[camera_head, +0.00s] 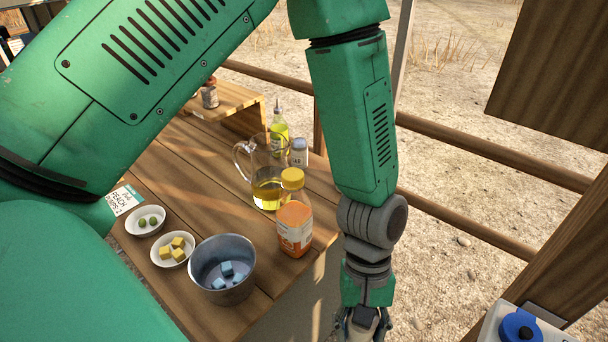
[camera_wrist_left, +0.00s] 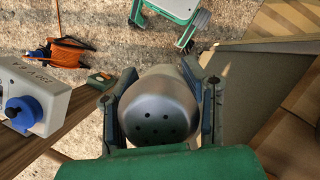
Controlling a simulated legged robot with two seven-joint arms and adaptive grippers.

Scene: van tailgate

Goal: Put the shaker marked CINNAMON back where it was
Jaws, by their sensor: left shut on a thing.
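My left gripper (camera_head: 363,326) is at the bottom of the head view, to the right of the wooden table and pointing down. In the left wrist view, my left gripper (camera_wrist_left: 160,105) is shut around a shaker (camera_wrist_left: 160,108) with a rounded metal top pierced with several holes. The held shaker's side and label are hidden, so I cannot read a name on it. Another shaker (camera_head: 298,152) with a grey cap stands upright on the table beside the glass jug. My right gripper is not in view.
On the wooden table (camera_head: 190,160) stand a glass jug (camera_head: 268,190), an orange bottle (camera_head: 294,225), a green bottle (camera_head: 279,125), a metal bowl (camera_head: 222,292) and two small white dishes. A low wooden stand (camera_head: 235,98) is behind. A white box with a blue cap (camera_head: 520,326) is lower right.

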